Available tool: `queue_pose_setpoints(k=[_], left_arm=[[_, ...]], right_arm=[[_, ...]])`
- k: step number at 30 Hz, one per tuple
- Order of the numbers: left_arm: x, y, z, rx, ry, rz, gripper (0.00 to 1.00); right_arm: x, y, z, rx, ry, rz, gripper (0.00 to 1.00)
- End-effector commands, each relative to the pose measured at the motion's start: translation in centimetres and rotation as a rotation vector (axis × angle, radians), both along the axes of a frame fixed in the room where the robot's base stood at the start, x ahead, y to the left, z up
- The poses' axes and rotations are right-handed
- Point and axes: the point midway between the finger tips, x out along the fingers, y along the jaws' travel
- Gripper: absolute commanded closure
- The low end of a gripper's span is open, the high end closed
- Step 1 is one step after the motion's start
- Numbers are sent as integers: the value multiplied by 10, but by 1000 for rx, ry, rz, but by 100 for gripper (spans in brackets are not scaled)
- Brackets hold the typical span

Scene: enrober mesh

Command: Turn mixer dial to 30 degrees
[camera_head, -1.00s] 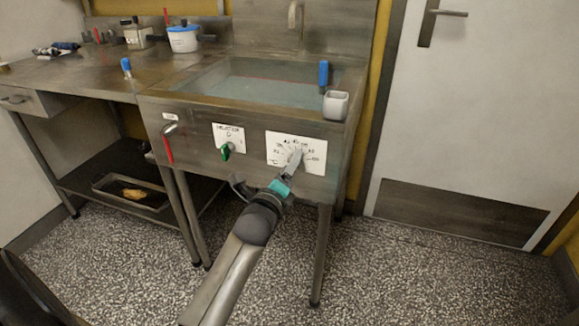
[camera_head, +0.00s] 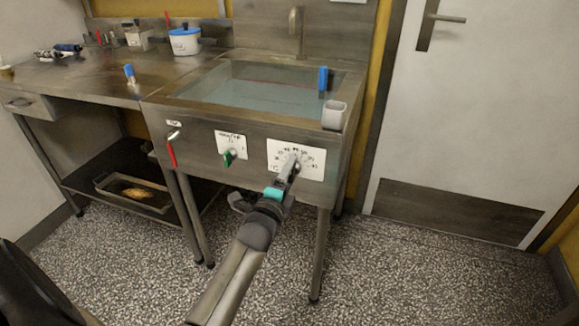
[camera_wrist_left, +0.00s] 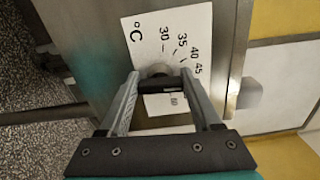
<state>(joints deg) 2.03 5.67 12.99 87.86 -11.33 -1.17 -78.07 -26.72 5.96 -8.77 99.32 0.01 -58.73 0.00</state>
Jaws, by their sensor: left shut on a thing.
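The mixer dial sits on a white scale plate (camera_head: 314,163) on the front panel of the steel machine. My left gripper (camera_head: 293,161) reaches it from below and in front and covers most of the dial in the head view. In the left wrist view the dial (camera_wrist_left: 160,86) is a dark bar with a grey round base behind it. The fingers of my left gripper stand on both sides of it, shut on it. The scale plate (camera_wrist_left: 150,27) there shows °C, 30, 35, 40, 45 and 60. The dial's pointer setting cannot be read. My right gripper is not in view.
Left of the scale plate are a green selector knob (camera_head: 229,157) and a red-handled lever (camera_head: 171,150). The speckled floor (camera_head: 400,270) in front is clear.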

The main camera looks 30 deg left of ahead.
Motion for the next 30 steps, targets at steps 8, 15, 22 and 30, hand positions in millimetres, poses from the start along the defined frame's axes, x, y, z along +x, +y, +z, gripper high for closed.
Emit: queue_pose_setpoints(k=[8,15,22,30], left_arm=[[0,0,1,-259,-60,1,91],[0,0,0,-482,-114,1,91],[0,-1,-1,-694,-165,2,91],[0,-1,-2,-941,-224,1,91]], right_arm=[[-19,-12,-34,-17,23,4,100],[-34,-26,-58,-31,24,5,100],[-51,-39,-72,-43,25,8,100],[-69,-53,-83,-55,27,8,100]])
